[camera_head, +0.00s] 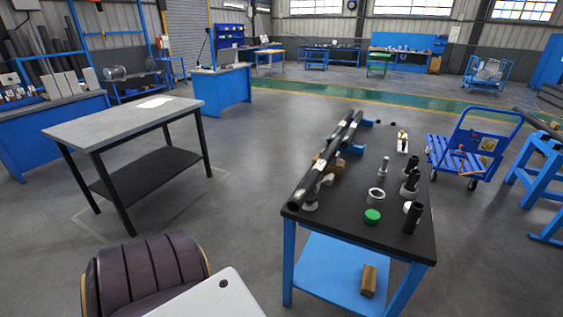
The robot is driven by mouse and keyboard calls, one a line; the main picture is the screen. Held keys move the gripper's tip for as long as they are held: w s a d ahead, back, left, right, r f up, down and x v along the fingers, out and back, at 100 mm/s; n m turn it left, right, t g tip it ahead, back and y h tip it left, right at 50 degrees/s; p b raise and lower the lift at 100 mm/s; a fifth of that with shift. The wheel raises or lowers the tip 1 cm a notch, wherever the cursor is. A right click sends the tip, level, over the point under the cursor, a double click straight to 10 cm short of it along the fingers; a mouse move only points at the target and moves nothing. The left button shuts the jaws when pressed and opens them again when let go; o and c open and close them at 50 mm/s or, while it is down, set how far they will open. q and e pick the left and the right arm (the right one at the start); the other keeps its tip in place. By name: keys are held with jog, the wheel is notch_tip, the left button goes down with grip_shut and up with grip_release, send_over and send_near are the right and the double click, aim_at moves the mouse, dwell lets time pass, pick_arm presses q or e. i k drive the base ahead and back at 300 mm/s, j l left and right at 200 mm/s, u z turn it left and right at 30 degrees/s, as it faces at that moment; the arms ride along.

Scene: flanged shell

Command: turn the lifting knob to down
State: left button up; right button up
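I cannot make out a lifting knob for certain in the head view. A dark padded chair (145,270) stands at the bottom left, with its lower part cut off by the frame edge. A black-topped table with a blue frame (345,236) stands right of centre. On it is a small round green piece (372,216) near the front. Neither of my grippers is in view.
Long dark pipes (325,165) lie along the table's left side. A white ring (376,195) and dark cylinders (412,217) stand right of them. A grey-topped table (125,125) stands left, a blue cart (465,155) right. Open floor lies between the tables.

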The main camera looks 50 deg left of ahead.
aim_at(311, 199)
jog(key=u, duration=1.05)
